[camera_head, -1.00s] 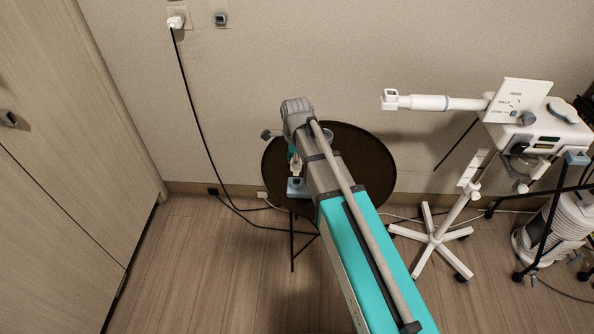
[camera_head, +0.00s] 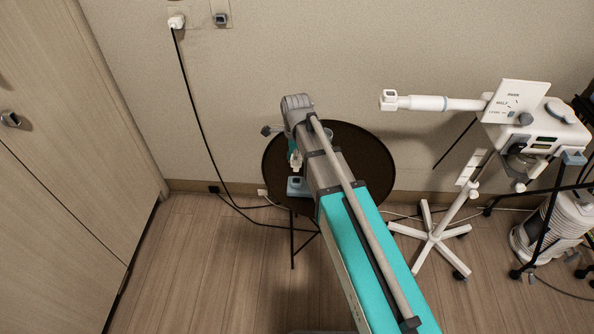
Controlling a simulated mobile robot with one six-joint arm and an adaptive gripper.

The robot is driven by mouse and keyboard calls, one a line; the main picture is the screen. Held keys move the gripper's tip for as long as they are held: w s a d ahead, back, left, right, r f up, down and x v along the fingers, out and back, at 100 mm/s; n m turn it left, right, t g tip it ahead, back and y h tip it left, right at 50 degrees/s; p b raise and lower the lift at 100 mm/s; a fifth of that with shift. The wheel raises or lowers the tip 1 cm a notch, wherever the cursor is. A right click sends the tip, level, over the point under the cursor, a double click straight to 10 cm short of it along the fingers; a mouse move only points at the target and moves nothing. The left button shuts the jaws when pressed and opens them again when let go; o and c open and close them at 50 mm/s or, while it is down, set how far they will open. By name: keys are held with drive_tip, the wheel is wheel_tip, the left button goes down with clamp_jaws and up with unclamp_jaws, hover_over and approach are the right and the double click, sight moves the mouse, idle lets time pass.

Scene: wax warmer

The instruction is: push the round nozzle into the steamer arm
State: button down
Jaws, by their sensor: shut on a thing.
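The steamer arm (camera_head: 440,103) is the white horizontal tube at the right, with a grey band and a square-looking open end (camera_head: 388,99) facing left. It extends from the white steamer head. My grey and teal arm reaches up over the round dark table, so it hides most of what lies beneath its end. A small teal and white part, perhaps of my gripper (camera_head: 295,161), shows at the left edge of the arm, over the table. Its fingertips and anything between them cannot be made out. I cannot pick out the round nozzle. The steamer arm's open end is well to the right of my arm.
The dark round table (camera_head: 368,176) holds a small light-blue item (camera_head: 297,187) near its front. The steamer head (camera_head: 540,131) stands on a white wheeled base (camera_head: 434,238). A black cable (camera_head: 190,105) runs down the wall at left. Floor at left is clear.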

drive_tip(key=shift+r+p, duration=0.85)
drive_tip(key=shift+r, duration=0.15)
drive_tip(key=shift+r, duration=0.1)
